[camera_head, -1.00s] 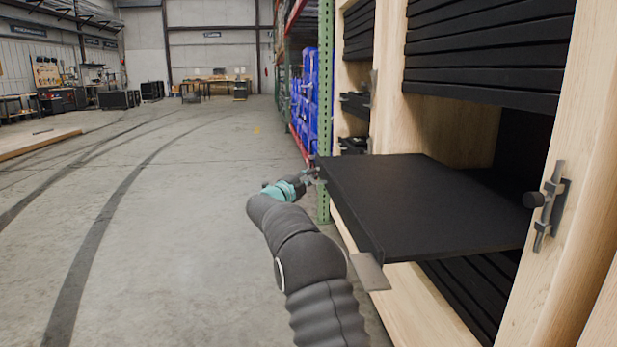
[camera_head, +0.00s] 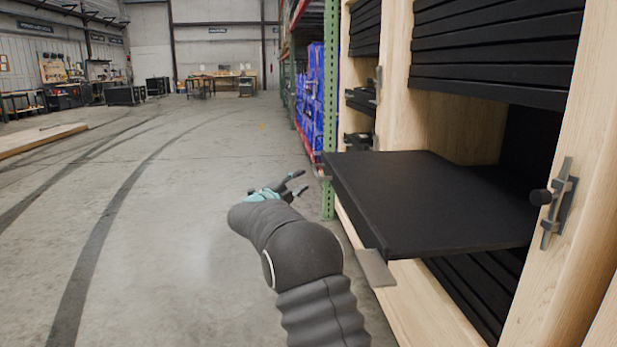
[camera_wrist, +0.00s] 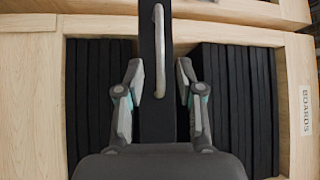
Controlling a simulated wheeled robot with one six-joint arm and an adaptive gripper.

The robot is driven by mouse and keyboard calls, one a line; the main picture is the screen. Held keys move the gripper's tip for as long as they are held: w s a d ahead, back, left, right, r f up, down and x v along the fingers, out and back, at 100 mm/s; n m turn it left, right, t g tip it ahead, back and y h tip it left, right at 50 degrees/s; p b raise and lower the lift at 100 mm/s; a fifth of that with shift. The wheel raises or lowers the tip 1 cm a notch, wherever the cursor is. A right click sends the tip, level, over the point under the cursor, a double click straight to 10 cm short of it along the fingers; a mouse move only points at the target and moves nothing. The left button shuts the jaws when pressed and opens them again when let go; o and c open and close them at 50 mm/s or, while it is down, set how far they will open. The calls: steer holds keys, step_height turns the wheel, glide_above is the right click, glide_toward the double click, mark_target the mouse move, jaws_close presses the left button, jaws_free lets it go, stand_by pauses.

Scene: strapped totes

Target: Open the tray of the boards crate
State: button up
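The black tray (camera_head: 430,200) of the boards crate sticks far out of the wooden frame (camera_head: 440,305) in the head view. In the wrist view the tray (camera_wrist: 158,120) is a dark band between stacks of black slats, with a light metal handle (camera_wrist: 158,50) on its front. The "BOARDS" label (camera_wrist: 306,110) is on the wood at the right. My gripper (camera_head: 300,182) is open and empty, just left of the tray's far front corner and apart from it. In the wrist view its fingers (camera_wrist: 160,74) stand wide on either side of the handle's end, not touching it.
A dark latch with a round knob (camera_head: 553,203) sits on the right wooden post. A grey metal plate (camera_head: 378,268) juts out below the tray's near corner. A green rack post (camera_head: 329,110) and blue totes (camera_head: 310,95) stand beyond.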

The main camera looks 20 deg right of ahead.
steer(key=shift+v, duration=2.1)
steer(key=shift+w, duration=0.1)
